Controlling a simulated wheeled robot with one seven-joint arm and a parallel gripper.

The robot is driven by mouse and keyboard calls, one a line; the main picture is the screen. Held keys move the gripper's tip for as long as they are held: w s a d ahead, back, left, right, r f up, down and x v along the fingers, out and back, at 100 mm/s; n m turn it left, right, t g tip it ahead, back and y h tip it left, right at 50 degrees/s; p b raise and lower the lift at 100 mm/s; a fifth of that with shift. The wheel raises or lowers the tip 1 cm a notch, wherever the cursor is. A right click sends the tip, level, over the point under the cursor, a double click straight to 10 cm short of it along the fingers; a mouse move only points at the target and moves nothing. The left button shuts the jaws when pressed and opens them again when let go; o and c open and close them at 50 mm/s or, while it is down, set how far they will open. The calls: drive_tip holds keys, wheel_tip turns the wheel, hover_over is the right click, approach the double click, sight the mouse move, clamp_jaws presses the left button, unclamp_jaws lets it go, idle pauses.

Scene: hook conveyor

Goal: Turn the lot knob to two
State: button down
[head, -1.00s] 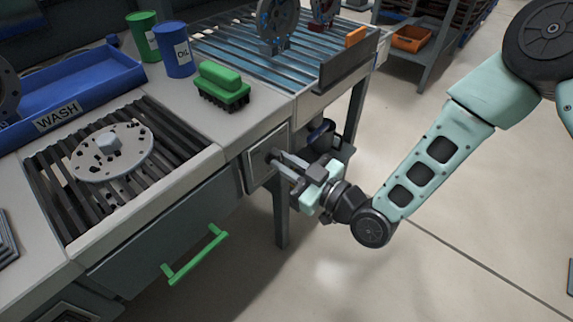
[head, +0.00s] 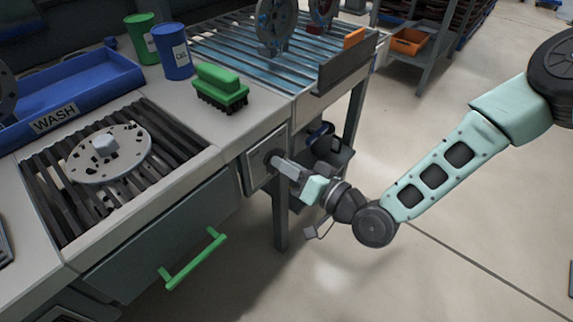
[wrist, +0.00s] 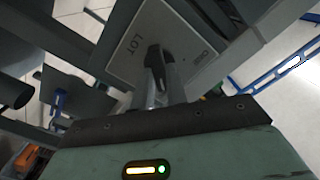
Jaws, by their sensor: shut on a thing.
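The lot knob (wrist: 153,58) is a dark knob on a light square panel (wrist: 128,42) marked LOT in the wrist view. In the head view the panel (head: 251,172) is on the front of the bench, right of the green-handled drawer. My gripper (head: 276,162) reaches the panel from the right, rolled over, and is shut on the knob. In the wrist view its fingers (wrist: 163,78) close around the knob and hide much of it. The number that the knob points to cannot be read.
The drawer's green handle (head: 196,258) sticks out left of my gripper. A bench leg (head: 281,215) stands just below it. A green brush (head: 220,87) and a blue can (head: 172,50) are on the bench top. Open floor lies to the right.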

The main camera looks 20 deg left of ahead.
drive_tip(key=shift+f+m, duration=0.1)
drive_tip(key=shift+m, duration=0.4)
drive_tip(key=c, duration=1.4)
unclamp_jaws()
drive_tip(key=v, duration=1.7)
drive_tip(key=shift+d, duration=0.25)
drive_tip(key=shift+s, duration=0.1)
